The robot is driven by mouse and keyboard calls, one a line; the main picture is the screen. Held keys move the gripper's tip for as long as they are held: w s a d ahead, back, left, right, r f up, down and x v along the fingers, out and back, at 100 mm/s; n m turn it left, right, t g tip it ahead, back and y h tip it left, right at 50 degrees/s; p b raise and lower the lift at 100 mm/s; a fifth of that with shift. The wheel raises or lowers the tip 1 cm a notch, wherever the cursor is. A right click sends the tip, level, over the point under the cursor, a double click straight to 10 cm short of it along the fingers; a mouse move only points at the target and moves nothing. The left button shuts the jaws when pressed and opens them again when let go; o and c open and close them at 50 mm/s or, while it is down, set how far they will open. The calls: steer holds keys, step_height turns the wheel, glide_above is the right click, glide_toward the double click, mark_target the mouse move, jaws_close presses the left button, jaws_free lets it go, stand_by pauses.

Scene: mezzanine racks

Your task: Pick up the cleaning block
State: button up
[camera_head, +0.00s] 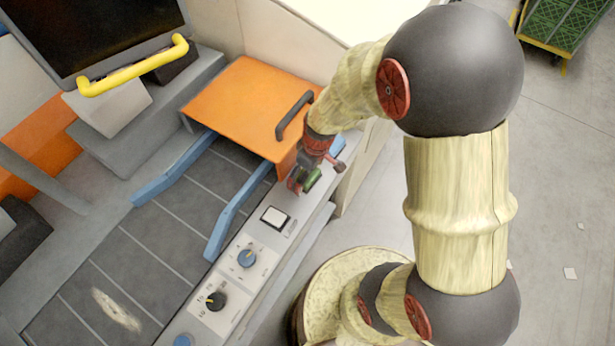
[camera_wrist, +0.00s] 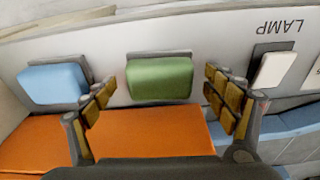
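A green block (camera_wrist: 160,78) sits on the pale panel (camera_wrist: 215,35) in the wrist view, between my two fingers. It also shows in the head view (camera_head: 312,181), small and partly hidden by my gripper. A blue block (camera_wrist: 53,83) sits on the same panel to the left, outside the fingers. I cannot tell for sure which of them is the cleaning block. My gripper (camera_wrist: 160,84) is open, with a finger on each side of the green block and visible gaps to it. In the head view my gripper (camera_head: 316,176) is low over the panel's far end.
A white switch (camera_wrist: 272,70) marked LAMP is right of my fingers; it shows in the head view too (camera_head: 275,217). An orange plate (camera_head: 235,105) with a dark handle (camera_head: 294,115) lies beside my gripper.

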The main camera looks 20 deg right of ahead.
steer(key=shift+c, duration=1.2)
steer(key=c, duration=1)
steer(key=shift+c, duration=0.2)
steer(key=shift+r, duration=0.1)
steer(key=shift+r, duration=0.3)
steer(key=r, duration=0.1)
steer(key=r+p, duration=0.1)
steer(key=r, duration=0.1)
steer(key=shift+s+r, duration=0.25)
steer(key=shift+s, duration=0.15)
steer(key=shift+s+a+r+p, duration=0.1)
steer(key=shift+s+r+p, duration=0.45)
steer(key=shift+s+r, duration=1.3)
steer(key=shift+s+d+r+p, duration=0.1)
steer(key=shift+s+r+p, duration=0.7)
steer(key=shift+s, duration=1.8)
steer(key=shift+s+a+r+p, duration=0.1)
steer(key=shift+s+r+p, duration=0.2)
steer(key=shift+s+r, duration=1.65)
